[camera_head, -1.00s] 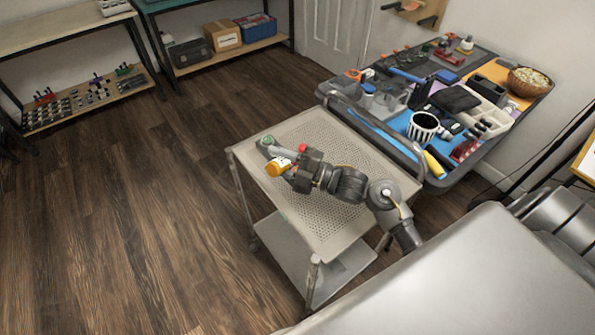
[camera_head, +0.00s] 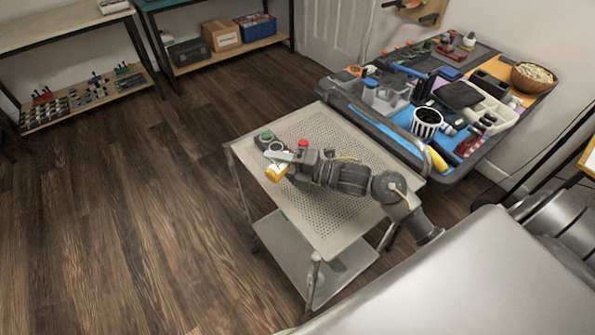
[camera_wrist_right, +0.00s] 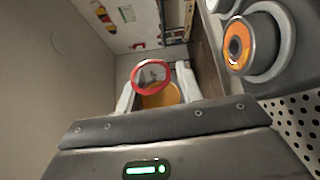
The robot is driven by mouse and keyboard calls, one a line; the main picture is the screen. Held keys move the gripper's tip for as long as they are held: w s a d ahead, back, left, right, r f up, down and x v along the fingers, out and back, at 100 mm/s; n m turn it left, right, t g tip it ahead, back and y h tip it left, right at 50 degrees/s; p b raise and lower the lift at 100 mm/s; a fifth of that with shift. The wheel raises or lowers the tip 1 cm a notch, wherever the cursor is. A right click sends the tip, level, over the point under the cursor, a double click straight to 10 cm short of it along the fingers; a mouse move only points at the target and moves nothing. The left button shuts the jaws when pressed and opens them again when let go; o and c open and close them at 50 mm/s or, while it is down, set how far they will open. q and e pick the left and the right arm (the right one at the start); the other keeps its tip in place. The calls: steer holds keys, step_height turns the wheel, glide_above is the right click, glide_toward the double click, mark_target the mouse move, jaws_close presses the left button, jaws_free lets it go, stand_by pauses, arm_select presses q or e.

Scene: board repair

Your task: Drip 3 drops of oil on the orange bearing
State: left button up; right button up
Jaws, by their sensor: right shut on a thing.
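My right gripper (camera_head: 282,164) is shut on a yellow-orange bottle (camera_head: 276,172) over the far left end of the perforated cart top. In the right wrist view the bottle (camera_wrist_right: 160,97) sits between the two pale fingers, with a red ring around it. The orange bearing (camera_wrist_right: 238,45) shows at the upper right of the right wrist view, as an orange face with a dark centre in a dark round housing. The bottle is apart from the bearing there. I cannot make out the bearing's orange face in the head view. My left gripper is not in view.
On the metal cart (camera_head: 335,135) a green-topped part (camera_head: 265,136) and a red-topped part (camera_head: 303,143) stand close to the gripper. A cluttered tool trolley (camera_head: 398,119) stands behind at the right. Open wooden floor lies left of the cart.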

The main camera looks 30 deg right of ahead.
steer(key=shift+d+f+n, duration=0.1)
steer(key=shift+f+n, duration=0.1)
steer(key=shift+n, duration=0.2)
steer(key=shift+a, duration=0.25)
steer(key=shift+r, duration=0.1)
steer(key=n, duration=0.1)
steer(key=r+n+h, duration=0.1)
steer(key=shift+d+r+n+g, duration=0.15)
steer(key=shift+r+n+g, duration=0.15)
steer(key=shift+n, duration=0.1)
steer(key=shift+r+n+h, duration=0.3)
steer(key=shift+n+h, duration=0.5)
steer(key=shift+n, duration=0.1)
steer(key=n+h, duration=0.1)
steer(key=r+n, duration=0.1)
steer(key=n, duration=0.1)
steer(key=shift+r+h, duration=0.25)
steer(key=shift+h, duration=0.15)
steer(key=r+n+h, duration=0.1)
steer(key=n, duration=0.1)
steer(key=shift+r+n+h+b, duration=0.1)
steer(key=shift+n+h+b, duration=0.2)
steer(key=shift+h+b, duration=0.1)
